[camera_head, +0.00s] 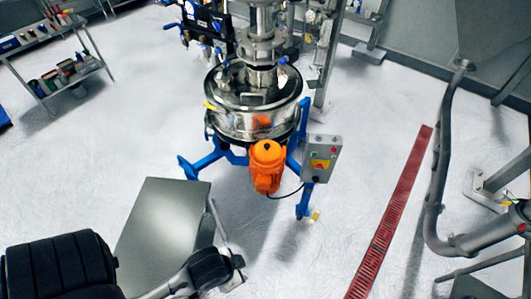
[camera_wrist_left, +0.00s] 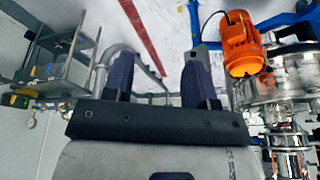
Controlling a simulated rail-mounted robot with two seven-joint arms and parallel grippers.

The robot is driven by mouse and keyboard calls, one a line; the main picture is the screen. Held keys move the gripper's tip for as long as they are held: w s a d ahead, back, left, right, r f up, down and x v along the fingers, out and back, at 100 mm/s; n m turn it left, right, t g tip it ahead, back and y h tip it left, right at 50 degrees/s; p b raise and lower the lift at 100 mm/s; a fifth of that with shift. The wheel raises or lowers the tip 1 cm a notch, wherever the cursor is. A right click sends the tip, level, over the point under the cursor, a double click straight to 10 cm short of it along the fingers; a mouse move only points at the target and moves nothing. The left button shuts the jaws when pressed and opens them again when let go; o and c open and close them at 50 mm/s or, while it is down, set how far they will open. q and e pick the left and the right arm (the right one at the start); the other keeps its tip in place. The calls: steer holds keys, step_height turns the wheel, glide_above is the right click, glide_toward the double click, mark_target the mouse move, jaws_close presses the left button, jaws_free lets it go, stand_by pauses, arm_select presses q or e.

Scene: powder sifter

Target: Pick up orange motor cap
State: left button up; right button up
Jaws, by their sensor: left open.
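The orange motor cap (camera_head: 267,163) sits upright on the front of the steel sifter (camera_head: 253,118), above its blue legs. It also shows in the left wrist view (camera_wrist_left: 241,45), at the upper right, beyond and to the side of the fingers. My left gripper (camera_head: 238,270) is at the lower middle of the head view, below and left of the cap, and apart from it. In the left wrist view its two dark fingers (camera_wrist_left: 161,62) are spread with nothing between them. My right gripper is not in view.
A grey control box (camera_head: 321,159) stands close to the cap's right, with a black cable near it. A flat grey metal panel (camera_head: 160,230) lies left of my gripper. A red floor grate (camera_head: 395,205) and a bent grey pipe (camera_head: 440,170) are at the right. Floor between is clear.

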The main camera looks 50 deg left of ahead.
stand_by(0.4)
arm_select(q)
steer(key=shift+o, duration=0.2)
steer(key=shift+o, duration=0.9)
